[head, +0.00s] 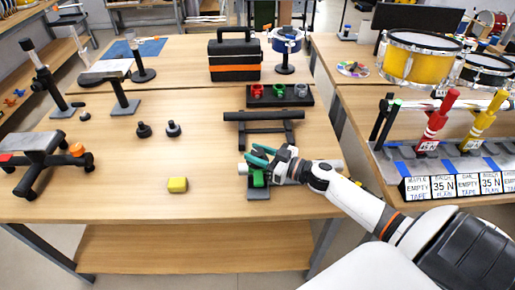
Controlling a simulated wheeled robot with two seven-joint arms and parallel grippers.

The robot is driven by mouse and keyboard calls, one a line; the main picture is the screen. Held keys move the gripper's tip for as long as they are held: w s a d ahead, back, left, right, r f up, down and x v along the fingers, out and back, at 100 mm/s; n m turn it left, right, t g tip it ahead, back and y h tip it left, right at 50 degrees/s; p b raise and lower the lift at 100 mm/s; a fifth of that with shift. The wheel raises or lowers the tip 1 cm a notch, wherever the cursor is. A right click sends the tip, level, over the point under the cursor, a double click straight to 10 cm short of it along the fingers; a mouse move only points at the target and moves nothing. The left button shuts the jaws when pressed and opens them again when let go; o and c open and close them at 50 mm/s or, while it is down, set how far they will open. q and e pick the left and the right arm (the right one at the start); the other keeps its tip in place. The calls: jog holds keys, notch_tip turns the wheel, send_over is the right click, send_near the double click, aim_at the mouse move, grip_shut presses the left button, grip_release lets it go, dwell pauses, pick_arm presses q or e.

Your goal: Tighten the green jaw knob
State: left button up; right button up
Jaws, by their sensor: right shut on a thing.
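A clamp stand with a dark grey base (258,194) stands near the front edge of the table, and its green jaw (259,179) shows just below my gripper. A pale tube (243,168) lies across at the jaw, its left end sticking out. My right gripper (261,156) comes in from the right, its teal fingers directly above the green jaw. It is shut on the green jaw knob, which the fingers mostly hide. How tight the jaw is cannot be told. My left gripper is not in view.
A labelled tape bench (467,168) stands right.

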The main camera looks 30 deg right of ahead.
jog(key=shift+a+r+m+t+h+p, duration=0.1)
jog(key=shift+r+m+t+h+p, duration=0.15)
jog(key=shift+m+t+h+p, duration=0.6)
jog(key=shift+m+h+p, duration=0.5)
jog(key=shift+m+h, duration=0.05)
jog(key=shift+h, duration=0.5)
jog(key=m+h, duration=0.1)
jog(key=h, duration=0.1)
jog(key=shift+f+m+t+h, duration=0.2)
jog(key=shift+m+t+h, duration=0.05)
jog(key=shift+m+h, duration=0.15)
jog(key=m+h, duration=0.2)
jog(key=h, duration=0.1)
jog(key=shift+f+h, duration=0.15)
jog(key=shift+h, duration=0.15)
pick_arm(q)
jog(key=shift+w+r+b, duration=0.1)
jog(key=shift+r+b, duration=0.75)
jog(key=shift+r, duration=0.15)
pick_arm(e)
jog(key=shift+m+h, duration=1.1)
jog(key=shift+h, duration=0.5)
jog(key=shift+g, duration=0.4)
jog(key=o, duration=1)
